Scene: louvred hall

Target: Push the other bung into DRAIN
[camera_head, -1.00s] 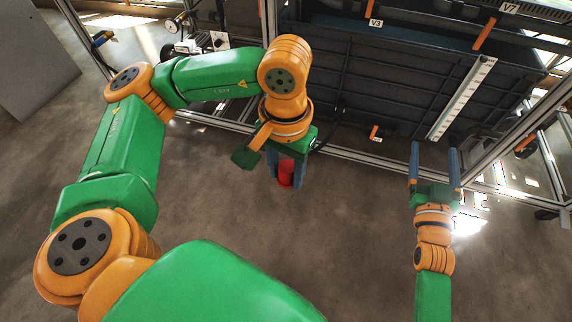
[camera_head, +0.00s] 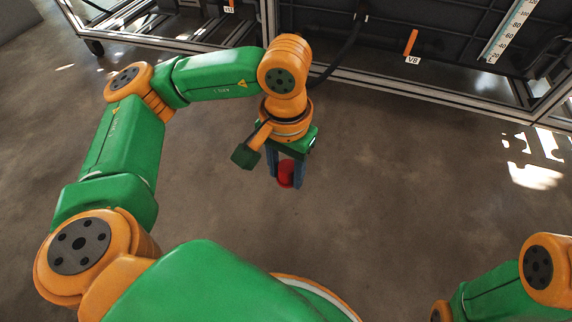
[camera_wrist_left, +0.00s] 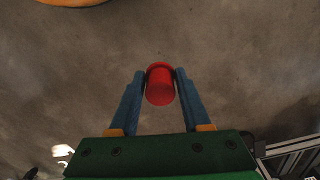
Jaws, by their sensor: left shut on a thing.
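My left gripper (camera_head: 286,178) points down over the floor in the head view and is shut on a red bung (camera_head: 286,174). In the left wrist view the bung (camera_wrist_left: 160,84) sits between the two blue fingers, with bare floor beyond it. No opening marked DRAIN can be read in these frames. My right arm shows only in part at the lower right of the head view, and its gripper is outside the picture.
A metal-framed rig with dark panels (camera_head: 390,62) runs along the top of the head view. It carries an orange handle (camera_head: 411,42) above a label V8 (camera_head: 412,60) and a white scale (camera_head: 508,32). The floor (camera_head: 400,180) in front is clear.

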